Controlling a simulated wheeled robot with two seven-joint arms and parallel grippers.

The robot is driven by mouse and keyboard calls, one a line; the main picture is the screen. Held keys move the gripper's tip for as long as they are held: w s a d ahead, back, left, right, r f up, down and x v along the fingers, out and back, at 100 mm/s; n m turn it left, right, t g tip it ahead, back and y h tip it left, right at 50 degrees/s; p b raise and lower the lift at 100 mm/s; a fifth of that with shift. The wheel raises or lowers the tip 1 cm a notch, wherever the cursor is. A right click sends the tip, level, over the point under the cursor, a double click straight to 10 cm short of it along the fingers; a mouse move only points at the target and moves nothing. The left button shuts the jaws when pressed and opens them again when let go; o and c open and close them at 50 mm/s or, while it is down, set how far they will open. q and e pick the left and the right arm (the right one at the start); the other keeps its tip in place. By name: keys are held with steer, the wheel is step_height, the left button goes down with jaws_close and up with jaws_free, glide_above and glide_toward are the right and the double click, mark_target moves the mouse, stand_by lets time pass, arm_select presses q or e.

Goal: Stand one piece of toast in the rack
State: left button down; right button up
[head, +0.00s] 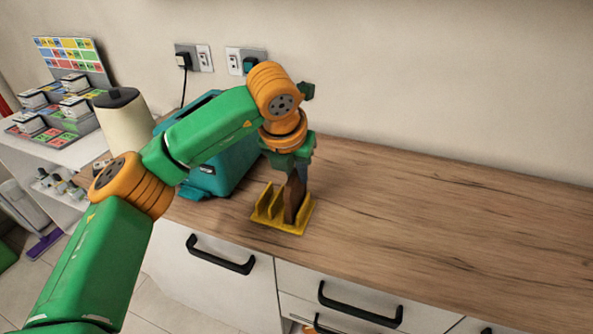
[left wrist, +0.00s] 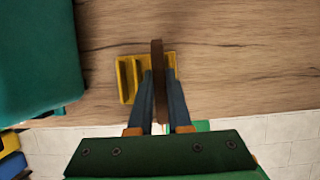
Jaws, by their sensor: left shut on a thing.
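The piece of toast (head: 293,199) is a dark brown upright slab at the yellow rack (head: 264,213) near the counter's front edge. My left gripper (head: 296,174) points down from above and is shut on the toast's upper part. In the left wrist view the toast (left wrist: 157,58) shows edge-on between the two fingers (left wrist: 159,80). There it lies over the right part of the rack (left wrist: 124,80), in line with the right-hand gap. Whether its lower edge rests on the rack's base is hard to tell. My right gripper is not in view.
A teal toaster (head: 228,165) stands close on the left, behind my left arm. A cream canister (head: 124,125) with a dark lid is farther left. The wooden counter (head: 440,210) is clear to the right. Drawers with black handles are below the front edge.

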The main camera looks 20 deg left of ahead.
arm_select(q)
steer(key=shift+f, duration=0.4)
steer(key=shift+r, duration=0.1)
steer(key=c, duration=0.8)
jaws_free()
step_height(320, 180, up, 7)
steer(key=p, duration=0.5)
steer(key=shift+r+p, duration=0.1)
steer(key=shift+p, duration=0.25)
